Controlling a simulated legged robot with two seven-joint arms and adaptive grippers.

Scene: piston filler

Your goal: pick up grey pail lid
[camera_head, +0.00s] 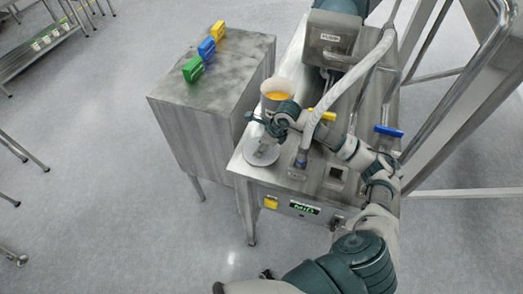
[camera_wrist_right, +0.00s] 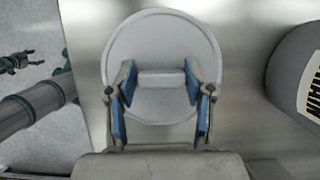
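The grey pail lid (camera_head: 262,152) is a round flat disc lying on the steel machine table, near its front left corner. In the right wrist view the lid (camera_wrist_right: 160,25) has a raised bar handle (camera_wrist_right: 161,78) at its middle. My right gripper (camera_wrist_right: 160,82) is over the lid, with its blue-padded fingers at either end of the handle. The fingers look open, with little space between them and the handle. In the head view the right gripper (camera_head: 263,126) partly covers the lid's far side. My left gripper (camera_wrist_right: 16,62) shows small at the wrist view's left edge; its opening is unclear.
A pail (camera_head: 276,92) with orange-yellow contents stands just behind the right gripper. A pale hose (camera_head: 340,90) runs down to the table right of it. A steel cabinet (camera_head: 215,95) on the left carries green, blue and yellow blocks (camera_head: 206,50).

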